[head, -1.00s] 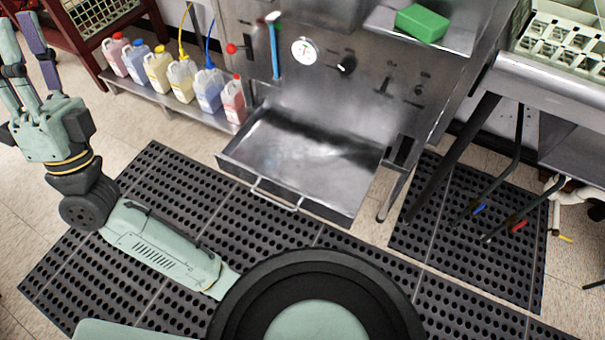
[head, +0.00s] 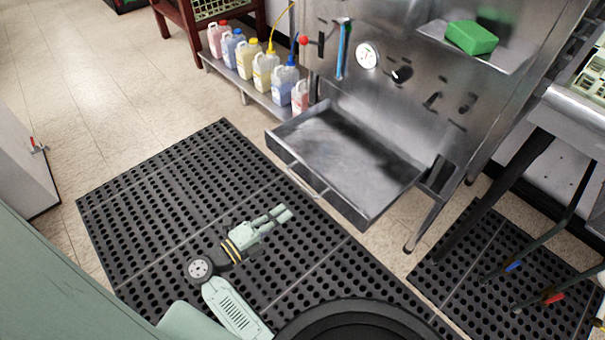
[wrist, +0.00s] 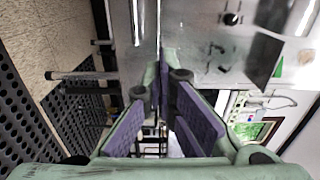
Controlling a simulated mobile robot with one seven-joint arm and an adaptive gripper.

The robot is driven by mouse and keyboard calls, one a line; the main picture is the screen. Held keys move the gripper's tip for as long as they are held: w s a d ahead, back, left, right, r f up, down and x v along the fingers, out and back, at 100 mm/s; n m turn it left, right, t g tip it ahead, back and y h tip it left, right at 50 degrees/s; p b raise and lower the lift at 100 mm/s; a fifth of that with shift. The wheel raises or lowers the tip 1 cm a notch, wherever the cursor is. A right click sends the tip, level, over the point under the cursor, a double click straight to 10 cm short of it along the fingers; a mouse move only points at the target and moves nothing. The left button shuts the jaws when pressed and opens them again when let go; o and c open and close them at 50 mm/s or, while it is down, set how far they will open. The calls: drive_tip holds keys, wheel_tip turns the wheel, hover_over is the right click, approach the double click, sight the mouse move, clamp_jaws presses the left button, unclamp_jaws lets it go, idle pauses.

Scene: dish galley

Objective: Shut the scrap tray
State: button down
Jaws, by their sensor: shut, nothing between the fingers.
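The scrap tray (head: 352,160) is a wide, shallow steel tray, pulled out from the front of the steel machine. It looks empty. Its bar handle (head: 304,183) runs along the front face. My gripper (head: 284,212) is in front of the tray, a little left of and below the handle in the head view. It is shut, empty, and appears apart from the tray. In the wrist view its purple-padded fingers (wrist: 163,85) point toward steel surfaces; I cannot pick out the tray surely there.
Several coloured jugs (head: 252,62) stand on a low shelf left of the machine. A green block (head: 472,37) lies on a steel shelf above. A perforated black mat (head: 190,190) covers the floor in front. Steel table legs (head: 432,215) stand right of the tray.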

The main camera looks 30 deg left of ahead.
drive_tip(key=p, duration=0.3)
hover_over(318, 187)
drive_tip(key=s+d, duration=0.1)
drive_tip(key=s, duration=0.3)
drive_tip(key=shift+w+d+r, duration=0.1)
drive_tip(key=shift+w, duration=0.05)
drive_tip(key=shift+w+d, duration=0.1)
drive_tip(key=shift+w, duration=0.05)
drive_tip(key=b+x, duration=0.2)
drive_tip(key=x, duration=2)
drive_tip(key=shift+w+d+b, duration=0.1)
drive_tip(key=shift+w+b, duration=0.15)
drive_tip(key=shift+b, duration=0.05)
drive_tip(key=shift+s, duration=0.2)
